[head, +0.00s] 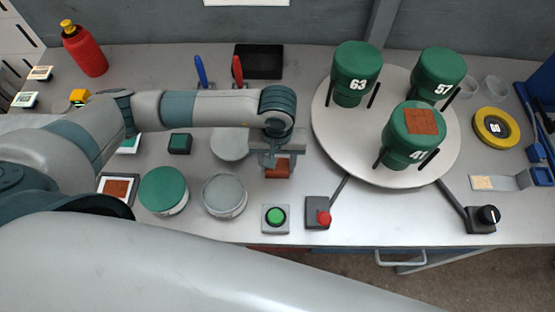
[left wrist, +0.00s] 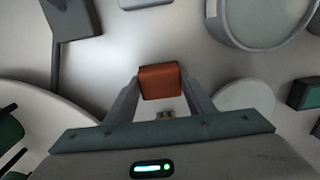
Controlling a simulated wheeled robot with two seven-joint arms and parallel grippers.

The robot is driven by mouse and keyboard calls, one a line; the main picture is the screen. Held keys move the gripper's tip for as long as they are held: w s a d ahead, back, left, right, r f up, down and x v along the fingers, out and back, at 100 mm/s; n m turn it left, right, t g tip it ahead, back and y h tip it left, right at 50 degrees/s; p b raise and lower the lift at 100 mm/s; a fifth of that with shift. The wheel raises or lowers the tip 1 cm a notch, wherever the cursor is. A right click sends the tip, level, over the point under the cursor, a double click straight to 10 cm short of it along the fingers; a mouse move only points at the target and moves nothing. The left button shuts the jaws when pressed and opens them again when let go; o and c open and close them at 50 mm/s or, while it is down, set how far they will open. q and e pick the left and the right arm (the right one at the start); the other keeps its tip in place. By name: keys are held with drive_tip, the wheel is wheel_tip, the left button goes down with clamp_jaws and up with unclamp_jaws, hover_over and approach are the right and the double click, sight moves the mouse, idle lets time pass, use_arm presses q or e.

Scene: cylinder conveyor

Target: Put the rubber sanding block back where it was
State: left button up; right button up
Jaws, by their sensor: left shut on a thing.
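The rubber sanding block (head: 277,170) is a small reddish-brown block. My left gripper (head: 277,158) is shut on it, over the table between the pale disc and the turntable. In the left wrist view the block (left wrist: 160,82) sits between the two fingertips. I cannot tell whether its underside touches the table. A similar brown square patch (head: 421,121) lies on top of the green canister marked 41 (head: 402,148). A white card with a brown square (head: 117,189) lies at the left. My right gripper is not in view.
The round turntable (head: 325,135) carries several green canisters. A pale disc (head: 230,145), a grey round tin (head: 224,196) and a green-topped tin (head: 164,191) stand left of the gripper. A green button (head: 276,216) and a red-knobbed box (head: 318,213) lie near the front edge.

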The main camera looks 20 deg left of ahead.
sight(278, 165)
use_arm(q)
drive_tip(key=shift+f+b, duration=0.2)
drive_tip(key=shift+b, duration=0.1)
drive_tip(key=o, duration=1)
drive_tip(key=shift+o, duration=0.2)
drive_tip(key=shift+r, duration=0.15)
drive_tip(key=shift+r+p, duration=0.15)
drive_tip(key=shift+p, duration=0.25)
wheel_tip(278, 165, up, 12)
drive_tip(key=b, duration=0.5)
